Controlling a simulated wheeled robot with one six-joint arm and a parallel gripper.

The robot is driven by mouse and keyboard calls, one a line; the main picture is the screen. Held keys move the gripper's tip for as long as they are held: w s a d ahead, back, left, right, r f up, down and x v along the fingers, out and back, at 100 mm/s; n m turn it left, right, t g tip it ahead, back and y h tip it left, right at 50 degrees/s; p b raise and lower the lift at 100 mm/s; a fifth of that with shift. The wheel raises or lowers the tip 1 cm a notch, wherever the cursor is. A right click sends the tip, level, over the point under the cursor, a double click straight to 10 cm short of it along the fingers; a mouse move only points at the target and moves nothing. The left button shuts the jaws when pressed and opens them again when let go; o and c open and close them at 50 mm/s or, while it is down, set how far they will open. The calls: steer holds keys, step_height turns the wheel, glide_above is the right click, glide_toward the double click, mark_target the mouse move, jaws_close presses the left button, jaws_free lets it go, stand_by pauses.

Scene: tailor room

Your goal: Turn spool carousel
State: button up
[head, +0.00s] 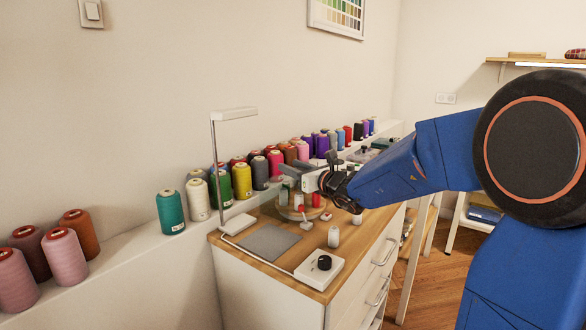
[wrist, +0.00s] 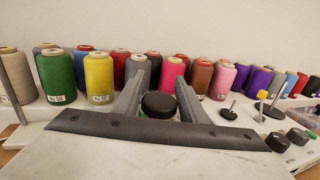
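The spool carousel (head: 299,212) is a low round wooden disc on the cabinet top in the head view. It carries small spools, including a red one (head: 316,199), and is partly hidden by my gripper and a white body above it. My gripper (head: 308,168) reaches in from the right, over the carousel area. In the wrist view its two grey fingers (wrist: 158,78) stand apart, open. A round black-topped piece (wrist: 158,105) shows between them, apparently untouched; I cannot tell whether it belongs to the carousel. No held object shows.
Large thread cones (head: 242,181) line the wall ledge behind. A lamp (head: 234,114), grey mat (head: 262,241), white box with black knob (head: 320,269) and small white spool (head: 334,236) stand on the cabinet. Thin pins and black knobs (wrist: 276,142) are at right in the wrist view.

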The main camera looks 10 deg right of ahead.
steer(key=shift+o, duration=0.7)
steer(key=v, duration=1.7)
steer(key=shift+s, duration=0.2)
steer(key=shift+s+d, duration=0.1)
steer(key=shift+s, duration=0.05)
